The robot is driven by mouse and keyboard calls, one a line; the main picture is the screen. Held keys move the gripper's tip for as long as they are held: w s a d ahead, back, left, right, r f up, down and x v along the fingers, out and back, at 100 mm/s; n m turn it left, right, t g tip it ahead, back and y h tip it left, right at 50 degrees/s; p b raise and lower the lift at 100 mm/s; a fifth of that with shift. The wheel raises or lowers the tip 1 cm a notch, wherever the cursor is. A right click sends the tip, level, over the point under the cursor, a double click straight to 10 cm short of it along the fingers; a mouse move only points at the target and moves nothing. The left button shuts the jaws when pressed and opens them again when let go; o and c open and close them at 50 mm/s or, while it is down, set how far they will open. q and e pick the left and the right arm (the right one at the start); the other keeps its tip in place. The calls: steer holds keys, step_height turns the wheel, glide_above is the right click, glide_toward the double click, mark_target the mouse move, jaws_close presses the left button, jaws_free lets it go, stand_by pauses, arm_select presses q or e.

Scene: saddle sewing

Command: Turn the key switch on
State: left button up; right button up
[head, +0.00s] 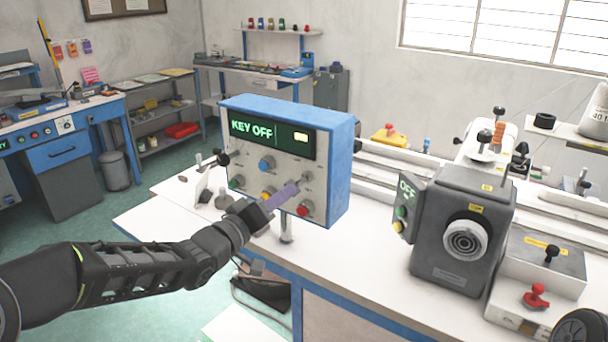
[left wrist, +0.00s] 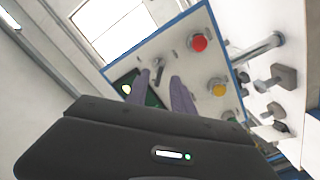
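A blue and white control box (head: 335,160) stands on a post at the bench's left end. Its display (head: 265,131) reads KEY OFF in green. The key switch (head: 304,181) is a small metallic piece at the right of the panel, above a red button (head: 304,208). In the left wrist view, the key switch (left wrist: 158,66) shows beyond and between the fingertips. My left gripper (head: 292,187) is in front of the panel, its purple fingers pointing at the key switch. In the left wrist view, the gripper (left wrist: 158,83) has its fingers apart with nothing visibly gripped; contact cannot be told.
The panel also carries blue and yellow buttons close to my left gripper. A grey machine head (head: 462,230) with an OFF display stands on the white bench (head: 365,240) to the right. Small knobbed parts (head: 222,200) stand left of the box.

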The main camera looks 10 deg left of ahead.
mark_target(300, 180)
arm_select(q)
steer(key=shift+s+r, duration=0.1)
steer(key=shift+s, duration=0.05)
steer(key=shift+p+x, duration=0.55)
steer(key=shift+x, duration=3.4)
steer(key=shift+a, duration=0.1)
steer(key=shift+c, duration=0.2)
jaws_close()
